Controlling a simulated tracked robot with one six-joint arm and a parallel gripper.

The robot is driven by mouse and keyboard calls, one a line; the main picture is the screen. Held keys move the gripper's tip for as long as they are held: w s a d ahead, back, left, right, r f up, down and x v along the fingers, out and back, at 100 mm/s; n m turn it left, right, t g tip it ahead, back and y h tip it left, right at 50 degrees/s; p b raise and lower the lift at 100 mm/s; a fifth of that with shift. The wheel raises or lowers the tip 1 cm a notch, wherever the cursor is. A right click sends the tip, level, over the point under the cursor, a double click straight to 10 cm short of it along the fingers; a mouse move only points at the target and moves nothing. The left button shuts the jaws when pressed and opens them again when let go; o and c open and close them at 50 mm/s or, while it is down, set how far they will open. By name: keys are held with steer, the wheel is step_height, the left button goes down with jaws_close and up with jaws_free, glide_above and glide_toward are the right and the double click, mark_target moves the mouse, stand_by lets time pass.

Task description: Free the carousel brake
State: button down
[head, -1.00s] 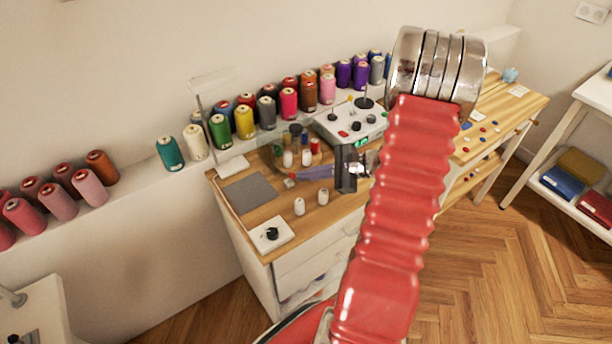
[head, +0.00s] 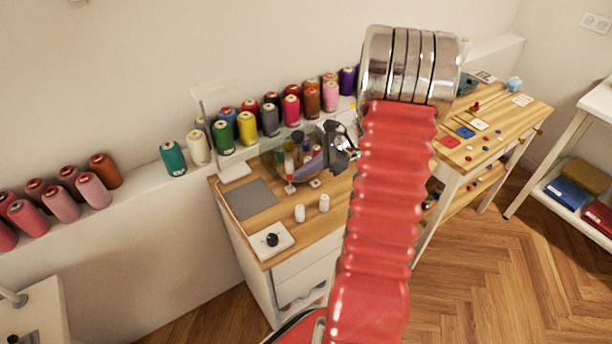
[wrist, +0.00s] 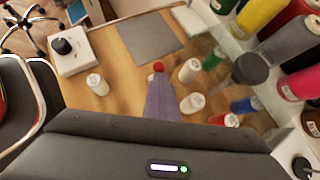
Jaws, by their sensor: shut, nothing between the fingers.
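The carousel (head: 268,158) is a clear round holder with several small thread spools, on the wooden cabinet top. My gripper (head: 298,172) is over its front, its purple-grey fingers pointing left and down. In the wrist view the shut fingers (wrist: 160,88) reach toward a small red knob (wrist: 158,66), which shows just beyond their tip. The red knob also shows in the head view (head: 290,188), low at the carousel's front. I cannot tell whether the fingers touch it. No part is plainly marked as the brake. My red arm hides the cabinet's right part.
Two white spools (head: 300,213) (head: 324,203) stand in front. A white box with a black knob (head: 272,239) sits at the near left, by a grey mat (head: 250,199). Large thread cones (head: 247,127) line the ledge behind. A second table (head: 520,110) stands right.

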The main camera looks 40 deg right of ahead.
steer(key=shift+w+g, duration=0.55)
steer(key=shift+g, duration=0.25)
steer(key=shift+r, duration=0.25)
steer(key=shift+r, duration=0.65)
steer(key=shift+d, duration=0.1)
